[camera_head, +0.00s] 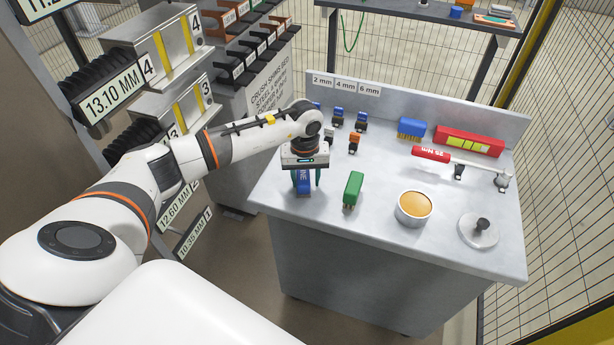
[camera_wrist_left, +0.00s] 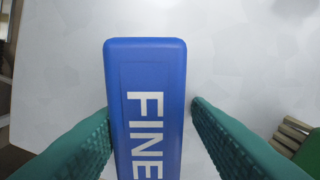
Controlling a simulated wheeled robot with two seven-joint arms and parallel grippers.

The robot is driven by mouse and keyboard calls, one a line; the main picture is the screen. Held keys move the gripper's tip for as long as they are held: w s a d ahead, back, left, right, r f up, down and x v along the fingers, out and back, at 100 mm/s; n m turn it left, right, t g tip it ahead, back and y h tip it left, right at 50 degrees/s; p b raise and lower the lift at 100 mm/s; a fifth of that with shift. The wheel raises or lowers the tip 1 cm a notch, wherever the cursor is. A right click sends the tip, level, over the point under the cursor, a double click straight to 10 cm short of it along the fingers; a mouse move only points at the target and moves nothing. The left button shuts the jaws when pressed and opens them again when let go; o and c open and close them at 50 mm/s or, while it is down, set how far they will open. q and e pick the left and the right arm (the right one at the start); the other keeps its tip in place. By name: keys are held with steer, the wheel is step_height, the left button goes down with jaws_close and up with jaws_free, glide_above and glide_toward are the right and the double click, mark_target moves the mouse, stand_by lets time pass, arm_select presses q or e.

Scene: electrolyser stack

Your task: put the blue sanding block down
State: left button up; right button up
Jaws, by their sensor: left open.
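The blue sanding block (camera_head: 303,183) with white lettering stands at the left front of the workbench in the head view, partly hidden by my left gripper (camera_head: 305,178). In the left wrist view the block (camera_wrist_left: 147,75) shows the letters FINE. The green fingers of my left gripper (camera_wrist_left: 150,130) are on either side of it. There is a gap at the right finger; the left finger is very close to the block, and I cannot tell whether it touches. My left gripper is open. My right gripper is not in view.
A green block (camera_head: 353,188) stands just right of my left gripper. Farther right are a tin with orange contents (camera_head: 414,208) and a round metal lid (camera_head: 478,230). A red-handled torque wrench (camera_head: 432,154) and small blue pieces (camera_head: 361,121) are behind. The bench's front left is mostly clear.

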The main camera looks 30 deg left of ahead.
mark_target(303, 174)
arm_select(q)
steer(key=shift+s+a+f+p, duration=0.1)
steer(key=shift+s+a+p, duration=0.15)
steer(key=shift+s+p, duration=0.2)
steer(key=shift+w+a+r, duration=0.1)
steer(key=shift+a+r, duration=0.05)
steer(key=shift+r, duration=0.25)
steer(key=r+b, duration=0.1)
steer(key=r, duration=0.9)
steer(key=shift+w+r+b, duration=0.2)
steer(key=shift+r+b, duration=0.05)
steer(key=shift+b, duration=0.1)
steer(key=shift+r, duration=0.6)
